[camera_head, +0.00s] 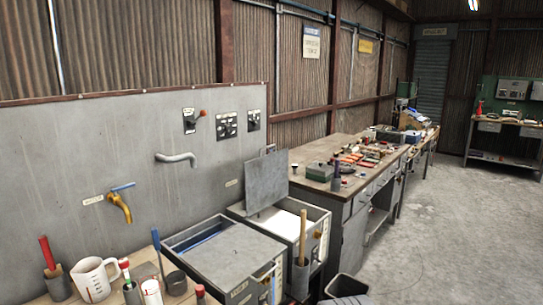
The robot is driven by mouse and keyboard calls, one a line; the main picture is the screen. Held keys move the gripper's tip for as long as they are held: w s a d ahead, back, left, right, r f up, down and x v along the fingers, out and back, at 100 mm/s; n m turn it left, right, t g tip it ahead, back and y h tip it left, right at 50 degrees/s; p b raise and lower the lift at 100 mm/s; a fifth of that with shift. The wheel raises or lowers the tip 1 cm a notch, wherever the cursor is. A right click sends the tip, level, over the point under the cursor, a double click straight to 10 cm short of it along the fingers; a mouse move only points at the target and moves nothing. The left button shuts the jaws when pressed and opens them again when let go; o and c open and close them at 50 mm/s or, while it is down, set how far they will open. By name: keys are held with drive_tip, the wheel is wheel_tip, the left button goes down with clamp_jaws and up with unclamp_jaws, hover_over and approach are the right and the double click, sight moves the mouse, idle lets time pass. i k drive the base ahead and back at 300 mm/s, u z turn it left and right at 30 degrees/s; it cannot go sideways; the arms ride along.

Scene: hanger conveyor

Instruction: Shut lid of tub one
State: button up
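Two grey tubs stand side by side at lower centre in the head view. The nearer tub (174,241) has a flat grey panel (236,257) over most of its top, with a gap at the back left showing blue inside. A small label (239,287) is on its front; I cannot read it surely. The farther tub (322,222) is open, with white contents (287,225). A grey lid (267,184) stands tilted up at its back left. I cannot tell for certain which is tub one. My gripper is not in view.
A white jug (95,279), red-handled tool (47,252) and several small items stand on the bench at lower left. A wooden handle (303,237) rises from a holder by the farther tub. A dark bin (346,286) stands in front. The floor at right is clear.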

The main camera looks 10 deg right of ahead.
sight(266, 178)
drive_tip(key=z, duration=0.85)
drive_tip(key=i, duration=1.15)
drive_tip(key=u, duration=0.15)
